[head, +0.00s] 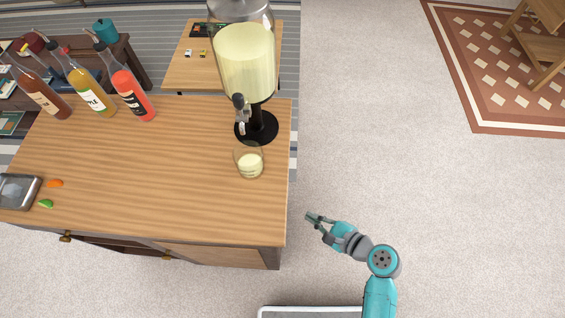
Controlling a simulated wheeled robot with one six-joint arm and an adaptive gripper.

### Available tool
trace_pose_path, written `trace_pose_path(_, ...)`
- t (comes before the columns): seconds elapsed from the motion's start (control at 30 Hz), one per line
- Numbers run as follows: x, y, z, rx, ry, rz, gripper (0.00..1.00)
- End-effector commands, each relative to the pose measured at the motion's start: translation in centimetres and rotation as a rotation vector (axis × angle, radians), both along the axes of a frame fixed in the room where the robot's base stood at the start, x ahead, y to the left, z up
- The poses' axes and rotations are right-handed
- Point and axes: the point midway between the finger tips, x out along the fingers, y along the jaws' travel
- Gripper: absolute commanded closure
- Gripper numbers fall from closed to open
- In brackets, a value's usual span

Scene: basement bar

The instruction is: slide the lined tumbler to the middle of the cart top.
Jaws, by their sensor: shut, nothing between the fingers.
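The tumbler (249,161) is a clear glass with pale yellow liquid in its lower part. It stands upright on the wooden cart top (150,190), close to the right edge and just in front of the drink dispenser. Lines on the glass are too small to make out. My gripper (311,218) is shut and empty. It is off the cart's right side, to the right of and nearer than the tumbler, and apart from both.
The drink dispenser (245,65) on its black base stands right behind the tumbler. Three bottles, one red-orange (131,93), stand at the back left. A metal container (18,191) and orange (55,183) and green pieces (46,203) lie at left. The middle is clear.

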Motion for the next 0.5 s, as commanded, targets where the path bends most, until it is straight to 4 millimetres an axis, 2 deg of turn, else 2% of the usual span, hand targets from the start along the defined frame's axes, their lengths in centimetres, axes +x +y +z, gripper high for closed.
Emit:
trace_pose_path(0.03, 1.8, 0.1, 1.3, 0.087, 0.028, 0.023, 1.00)
trace_pose_path(0.2, 5.3, 0.2, 6.1, 0.360, 0.160, 0.147, 1.00)
trace_pose_path(0.4, 7.3, -1.2, 11.6, 0.554, 0.288, 0.316, 1.00)
trace_pose_path(0.5, 7.7, -1.9, 13.4, 0.598, 0.329, 0.378, 1.00)
